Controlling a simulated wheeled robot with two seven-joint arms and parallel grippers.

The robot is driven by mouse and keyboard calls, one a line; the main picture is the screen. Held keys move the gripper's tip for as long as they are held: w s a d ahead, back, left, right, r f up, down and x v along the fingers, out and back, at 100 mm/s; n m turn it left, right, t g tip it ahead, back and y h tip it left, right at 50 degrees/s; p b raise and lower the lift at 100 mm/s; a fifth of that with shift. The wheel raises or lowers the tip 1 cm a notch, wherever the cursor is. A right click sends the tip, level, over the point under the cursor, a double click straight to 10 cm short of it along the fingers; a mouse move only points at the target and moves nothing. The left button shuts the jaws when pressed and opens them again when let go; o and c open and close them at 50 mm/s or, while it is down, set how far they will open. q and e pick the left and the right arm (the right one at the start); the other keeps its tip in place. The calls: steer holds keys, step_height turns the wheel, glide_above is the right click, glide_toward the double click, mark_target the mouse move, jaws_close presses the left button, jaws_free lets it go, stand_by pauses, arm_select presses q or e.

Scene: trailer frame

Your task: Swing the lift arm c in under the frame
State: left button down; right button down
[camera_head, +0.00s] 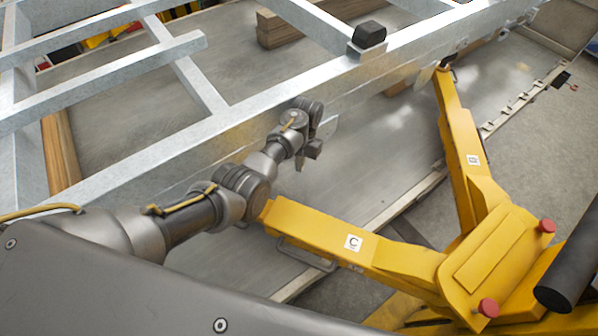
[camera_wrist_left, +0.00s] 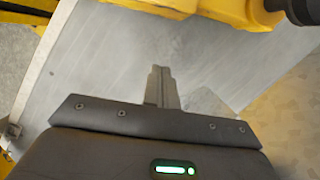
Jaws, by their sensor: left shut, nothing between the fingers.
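The lift arm c (camera_head: 395,262) is yellow with a white "C" label. In the head view it reaches left from the yellow lift base (camera_head: 500,255), and its tip is beside my left arm, partly hidden by it. A grey handle loop (camera_head: 305,256) hangs on its near side. The arm c lies outside the long near beam of the grey frame (camera_head: 240,120). My left gripper (camera_head: 301,161) is near that beam, beyond the tip of arm c and apart from it. In the left wrist view its fingers (camera_wrist_left: 161,88) are shut and empty. My right gripper is out of view.
A second yellow lift arm (camera_head: 462,140) reaches up to the frame beam. A black block (camera_head: 369,36) sits on the beam. Red knobs (camera_head: 488,307) and a dark cylinder (camera_head: 568,272) are at the right. Wooden blocks (camera_head: 282,30) lie beyond the beam. Floor between the two lift arms is open.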

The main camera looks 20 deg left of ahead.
arm_select(q)
steer(key=s+a+f+b, duration=0.1)
steer(key=s+f+b, duration=0.1)
steer(key=s+f, duration=0.5)
steer(key=shift+f+b, duration=0.3)
steer(key=shift+f, duration=0.6)
steer(key=shift+f, duration=0.1)
